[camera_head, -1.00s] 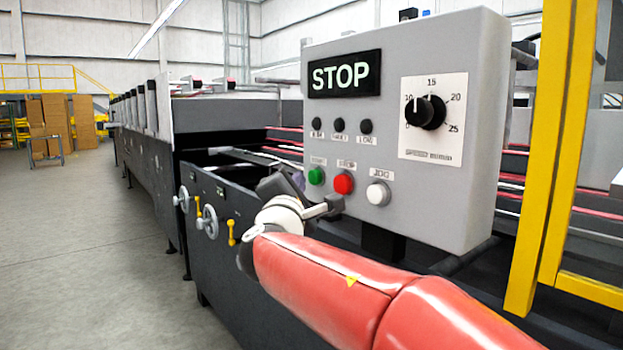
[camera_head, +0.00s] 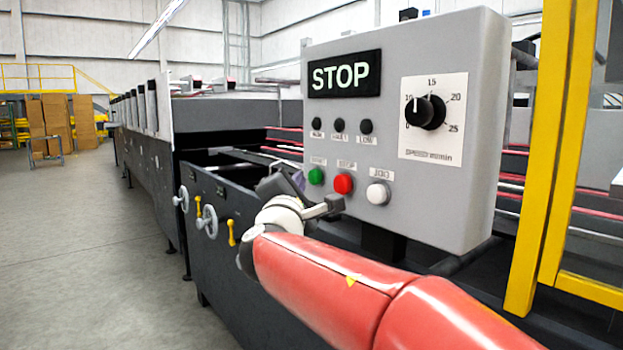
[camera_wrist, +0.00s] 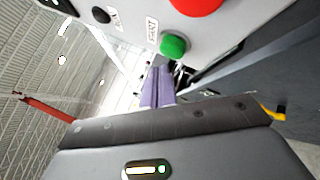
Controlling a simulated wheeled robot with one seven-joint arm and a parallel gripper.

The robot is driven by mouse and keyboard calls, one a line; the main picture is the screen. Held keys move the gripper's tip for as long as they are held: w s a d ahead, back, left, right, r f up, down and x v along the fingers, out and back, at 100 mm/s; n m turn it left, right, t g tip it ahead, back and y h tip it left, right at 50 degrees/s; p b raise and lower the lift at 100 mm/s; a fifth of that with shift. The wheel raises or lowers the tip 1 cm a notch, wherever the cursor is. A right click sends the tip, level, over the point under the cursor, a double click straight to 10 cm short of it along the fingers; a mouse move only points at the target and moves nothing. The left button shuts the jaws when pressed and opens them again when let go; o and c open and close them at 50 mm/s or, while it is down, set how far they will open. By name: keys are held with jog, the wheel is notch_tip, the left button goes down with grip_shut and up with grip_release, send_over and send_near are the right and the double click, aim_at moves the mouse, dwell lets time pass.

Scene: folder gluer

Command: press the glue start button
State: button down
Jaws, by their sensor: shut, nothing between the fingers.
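A grey control panel (camera_head: 440,190) carries the green button (camera_head: 316,176), the leftmost of its lower row. In the wrist view the green button (camera_wrist: 173,46) shows beside a label that appears to read START. The display (camera_head: 344,74) reads STOP. My gripper (camera_head: 299,181) is just left of and slightly below the green button, its body partly hidden by my wrist. In the wrist view its purple fingers (camera_wrist: 158,82) are shut and empty, with their tips just below the green button. I cannot tell whether they touch the panel.
A red button (camera_head: 343,183) and a white JOG button (camera_head: 378,193) sit to the right of the green one. A speed knob (camera_head: 425,112) is above. A yellow post (camera_head: 553,150) stands at the right. The dark machine side (camera_head: 225,255) with handwheels runs below; the floor at left is clear.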

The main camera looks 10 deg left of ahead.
jog(key=shift+w+d, duration=0.1)
jog(key=shift+w+d+b, duration=0.2)
jog(key=shift+b, duration=0.25)
jog(key=shift+w+d, duration=0.35)
jog(key=shift+w, duration=0.05)
dwell(0.9)
jog(key=shift+s+a+b, duration=0.1)
jog(key=shift+b, duration=0.2)
jog(key=shift+s+a, duration=0.5)
jog(key=shift+s, duration=0.1)
jog(key=s+a, duration=0.3)
jog(key=shift+s+a+b, duration=0.15)
jog(key=shift+s+b, duration=0.25)
dwell(0.5)
